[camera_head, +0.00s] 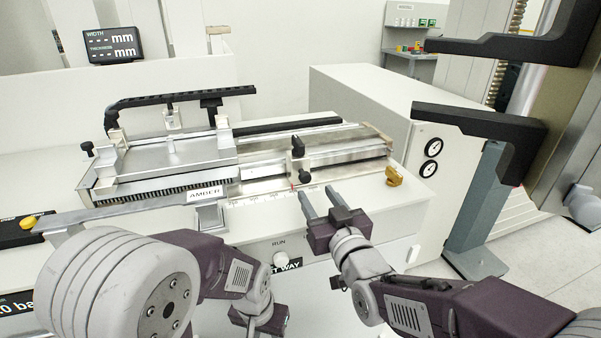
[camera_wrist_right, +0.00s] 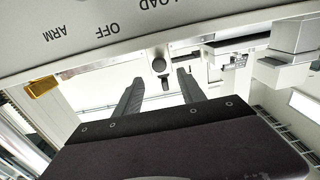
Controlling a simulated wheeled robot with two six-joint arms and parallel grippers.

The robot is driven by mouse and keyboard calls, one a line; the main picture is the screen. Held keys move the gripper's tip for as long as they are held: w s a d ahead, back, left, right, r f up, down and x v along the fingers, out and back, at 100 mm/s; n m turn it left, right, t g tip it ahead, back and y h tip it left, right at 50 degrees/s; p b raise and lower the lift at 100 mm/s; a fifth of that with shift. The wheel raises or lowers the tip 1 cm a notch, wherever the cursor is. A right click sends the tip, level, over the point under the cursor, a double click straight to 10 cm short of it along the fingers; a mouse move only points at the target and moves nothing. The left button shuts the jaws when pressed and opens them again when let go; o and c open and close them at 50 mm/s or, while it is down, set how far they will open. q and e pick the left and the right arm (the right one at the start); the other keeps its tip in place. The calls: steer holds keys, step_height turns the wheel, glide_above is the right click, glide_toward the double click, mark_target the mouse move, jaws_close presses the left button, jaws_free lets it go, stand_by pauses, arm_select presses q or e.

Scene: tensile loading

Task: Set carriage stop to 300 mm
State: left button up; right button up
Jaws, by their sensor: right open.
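The carriage stop (camera_head: 299,172) is a metal block with black knobs, on the rail to the right of the silver carriage (camera_head: 180,155). A red pointer (camera_head: 293,187) sits below it at a scale (camera_head: 265,194) along the machine's front edge; the numbers are too small to read. My right gripper (camera_head: 322,201) is open and empty, in front of and below the stop, apart from it. In the right wrist view a dark round knob (camera_wrist_right: 159,65) shows between the open fingertips (camera_wrist_right: 157,78). My left gripper (camera_head: 264,318) is low in the head view, its fingers not clearly visible.
A yellow block (camera_head: 394,176) sits at the machine's right end. Black grips (camera_head: 480,120) of a tall test frame stand at the right. A long black handle (camera_head: 180,96) arches over the carriage. A RUN knob (camera_head: 280,257) is on the front panel.

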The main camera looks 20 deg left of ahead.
mark_target(306, 179)
steer(key=x, duration=0.9)
steer(key=shift+s, duration=0.1)
jaws_close()
stand_by(1.1)
